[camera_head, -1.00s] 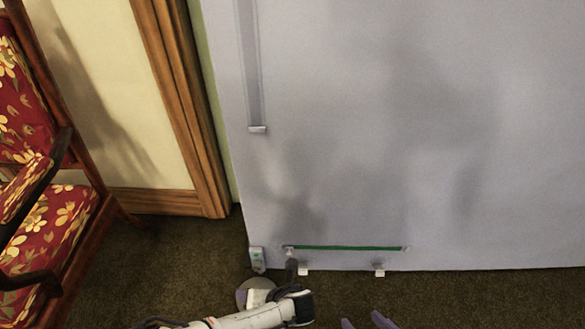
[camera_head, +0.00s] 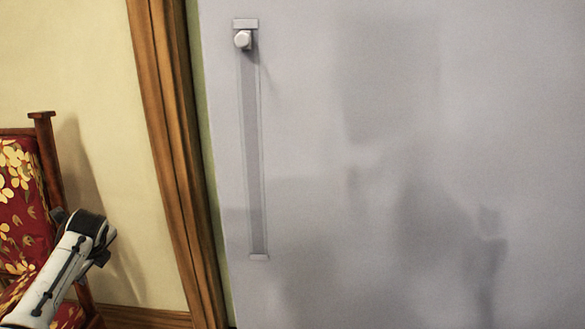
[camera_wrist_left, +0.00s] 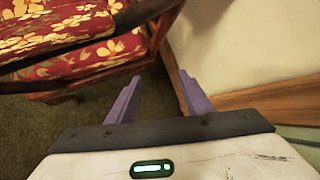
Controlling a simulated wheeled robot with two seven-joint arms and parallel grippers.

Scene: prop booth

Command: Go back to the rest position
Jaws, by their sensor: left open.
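My left gripper (camera_wrist_left: 160,76) shows in the left wrist view with its two purple fingers apart and nothing between them. Its fingers point toward the floor and the legs of a red floral chair (camera_wrist_left: 70,45). In the head view my left forearm is at the lower left, in front of the chair (camera_head: 28,185), and the fingers cannot be made out there. My right gripper is not in view.
A large grey panel (camera_head: 400,90) fills the right of the head view, with a vertical slot (camera_head: 253,170) and a pale knob (camera_head: 243,40) at its top. Wooden trim (camera_head: 172,150) runs beside it. Dark carpet (camera_wrist_left: 60,125) is clear below the gripper.

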